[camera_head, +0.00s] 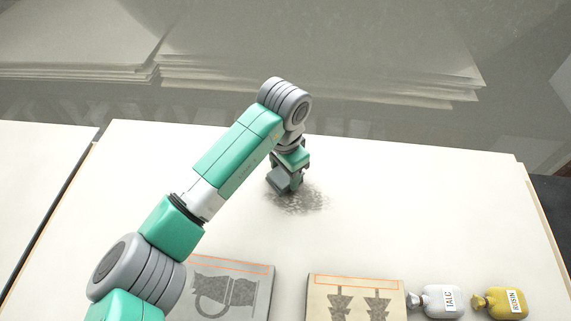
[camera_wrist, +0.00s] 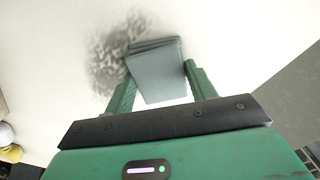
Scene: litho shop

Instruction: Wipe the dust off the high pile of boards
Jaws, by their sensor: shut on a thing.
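A broad pale board surface (camera_head: 420,200) fills the middle of the head view; how high its pile is, I cannot tell. A dark speckled dust patch (camera_head: 303,202) lies on it near the centre. My gripper (camera_head: 287,178) is at the patch's upper left edge, pointing down. In the wrist view my gripper (camera_wrist: 158,74) is shut on a grey wedge-like pad (camera_wrist: 160,88), held between the green fingers. The dust patch (camera_wrist: 112,58) shows left of and beyond the pad. Whether the pad touches the surface is unclear.
A jug-printed slab (camera_head: 235,290), a slab with two dark figures (camera_head: 355,297), a white TALC bottle (camera_head: 442,301) and a yellow ROSIN bottle (camera_head: 505,302) line the front. Another pale surface (camera_head: 45,165) lies left across a gap. Paper stacks (camera_head: 320,60) stand behind.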

